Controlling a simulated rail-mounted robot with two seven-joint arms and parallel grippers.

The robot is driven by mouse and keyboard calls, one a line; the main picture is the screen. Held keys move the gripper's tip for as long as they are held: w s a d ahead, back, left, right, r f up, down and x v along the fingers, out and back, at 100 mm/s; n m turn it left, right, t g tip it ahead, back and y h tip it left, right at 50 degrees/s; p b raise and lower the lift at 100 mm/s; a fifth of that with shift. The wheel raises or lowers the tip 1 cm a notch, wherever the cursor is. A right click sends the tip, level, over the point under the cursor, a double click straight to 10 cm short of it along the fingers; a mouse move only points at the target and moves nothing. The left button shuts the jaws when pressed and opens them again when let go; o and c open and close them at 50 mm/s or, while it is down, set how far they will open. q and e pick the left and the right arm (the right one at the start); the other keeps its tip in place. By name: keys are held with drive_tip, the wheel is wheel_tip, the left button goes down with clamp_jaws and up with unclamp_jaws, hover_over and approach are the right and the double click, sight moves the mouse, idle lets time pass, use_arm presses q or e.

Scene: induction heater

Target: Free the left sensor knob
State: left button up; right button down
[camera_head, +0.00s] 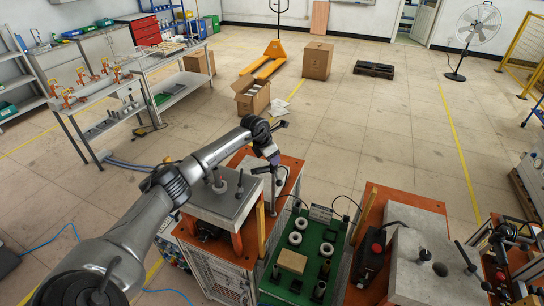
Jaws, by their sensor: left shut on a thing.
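My left gripper (271,158) comes in from the left over the back right of the left heater's grey top plate (231,202). It points down and is shut on the left sensor knob, a small dark part at its tips. The gripper largely hides the knob, and its exact seating cannot be made out. A dark rod runs down just below the gripper. Two short upright pins stand on the plate to the left.
A green tray (283,282) with white rings and a tan block lies between the left heater and the right heater (424,242). The right heater carries black knobs and a lever, with a red-button box (374,254) beside it.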

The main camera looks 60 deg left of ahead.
use_arm(q)
drive_tip(key=n+y, duration=0.1)
drive_tip(key=n, duration=0.2)
drive_tip(key=shift+d+p, duration=0.1)
drive_tip(key=shift+p, duration=0.25)
drive_tip(key=n+y, duration=0.1)
drive_tip(key=n, duration=0.3)
drive_tip(key=shift+d+g+y, duration=0.1)
drive_tip(key=shift+g+y, duration=0.2)
drive_tip(key=shift+y, duration=0.1)
drive_tip(key=n, duration=0.2)
drive_tip(key=n+g+y+b, duration=0.1)
drive_tip(key=n, duration=0.2)
drive_tip(key=shift+w+d+g+y, duration=0.1)
drive_tip(key=shift+w+g+y, duration=0.05)
drive_tip(key=shift+g+y, duration=0.15)
drive_tip(key=n+g, duration=0.1)
drive_tip(key=n, duration=0.3)
drive_tip(key=shift+w+b, duration=0.1)
drive_tip(key=shift+b, duration=0.3)
drive_tip(key=shift+n+g+y, duration=0.3)
drive_tip(key=shift+n, duration=0.2)
drive_tip(key=o, duration=0.9)
